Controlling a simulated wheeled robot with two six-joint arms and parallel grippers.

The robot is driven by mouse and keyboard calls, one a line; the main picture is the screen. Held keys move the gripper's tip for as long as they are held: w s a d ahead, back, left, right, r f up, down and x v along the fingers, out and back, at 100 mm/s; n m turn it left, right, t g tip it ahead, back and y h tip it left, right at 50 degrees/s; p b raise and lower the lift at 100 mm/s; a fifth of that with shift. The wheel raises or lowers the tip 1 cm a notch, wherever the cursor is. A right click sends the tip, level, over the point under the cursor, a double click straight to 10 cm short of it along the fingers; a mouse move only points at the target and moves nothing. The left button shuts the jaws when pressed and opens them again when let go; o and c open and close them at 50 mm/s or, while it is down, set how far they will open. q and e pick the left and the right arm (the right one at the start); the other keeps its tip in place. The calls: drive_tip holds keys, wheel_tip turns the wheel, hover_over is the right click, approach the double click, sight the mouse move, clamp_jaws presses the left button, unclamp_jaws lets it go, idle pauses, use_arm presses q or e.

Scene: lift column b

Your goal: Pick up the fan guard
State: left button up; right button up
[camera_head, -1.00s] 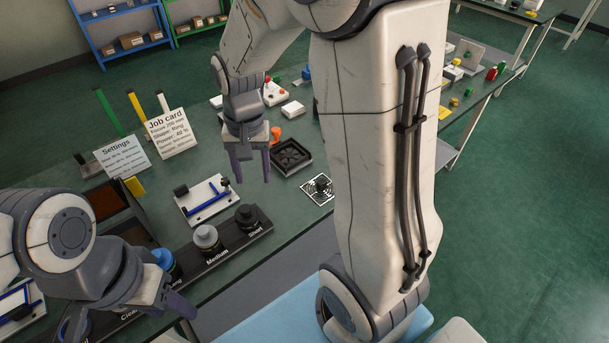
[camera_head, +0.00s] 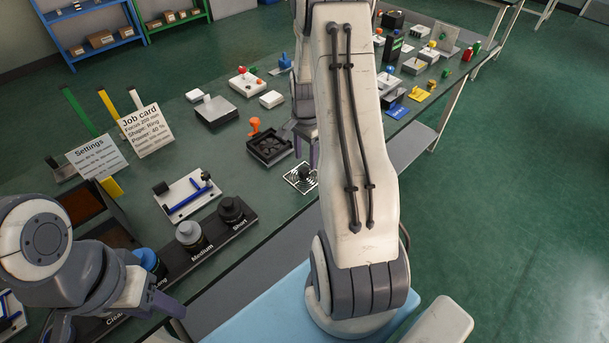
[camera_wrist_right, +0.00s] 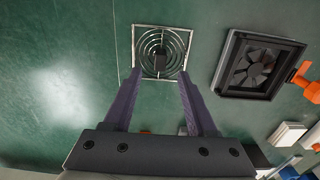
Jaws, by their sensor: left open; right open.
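The fan guard (camera_head: 300,178) is a square wire frame with concentric rings and a dark piece at its centre. It lies flat near the front edge of the green table. In the right wrist view the fan guard (camera_wrist_right: 144,48) is just beyond the fingertips. My right gripper (camera_wrist_right: 160,78) is open and empty, its fingers pointing at the guard. In the head view my right gripper (camera_head: 307,148) is partly hidden by my arm, beside the guard. My left gripper (camera_head: 118,316) is open and empty at the lower left.
A black fan housing (camera_head: 270,148) with an orange knob (camera_head: 255,126) lies just behind the guard. A black rail (camera_head: 210,240) with labelled knobs and a white fixture (camera_head: 187,195) are to the left. Signs (camera_head: 146,130) stand further left. Other parts fill the back right.

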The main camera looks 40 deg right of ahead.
sight(304, 169)
drive_tip(key=f, duration=0.4)
drive_tip(key=shift+a+f, duration=0.15)
drive_tip(key=shift+a, duration=0.05)
clamp_jaws()
